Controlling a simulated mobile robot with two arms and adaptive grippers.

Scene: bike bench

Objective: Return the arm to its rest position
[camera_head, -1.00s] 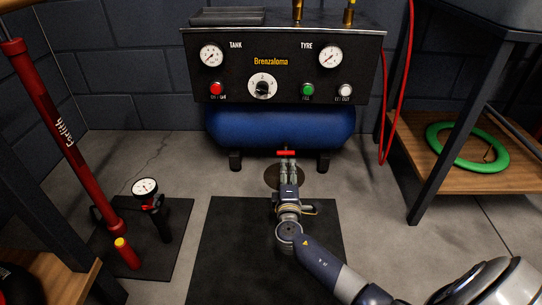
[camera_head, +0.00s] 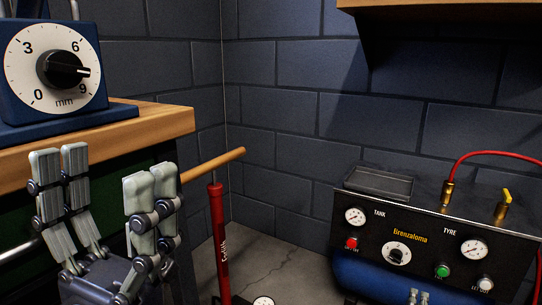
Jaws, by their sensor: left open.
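My left gripper (camera_head: 107,170) is large at the lower left, with its pale, jointed fingers pointing up and spread apart. It is open and nothing is between the fingers. It appears in front of the wooden bench edge.
A blue dial box (camera_head: 53,67) stands on the wooden bench (camera_head: 150,128) at left. A red floor pump (camera_head: 220,240) with a wooden handle stands right of my left gripper. The compressor (camera_head: 430,245) is at lower right. A wooden shelf (camera_head: 460,4) juts out at top right.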

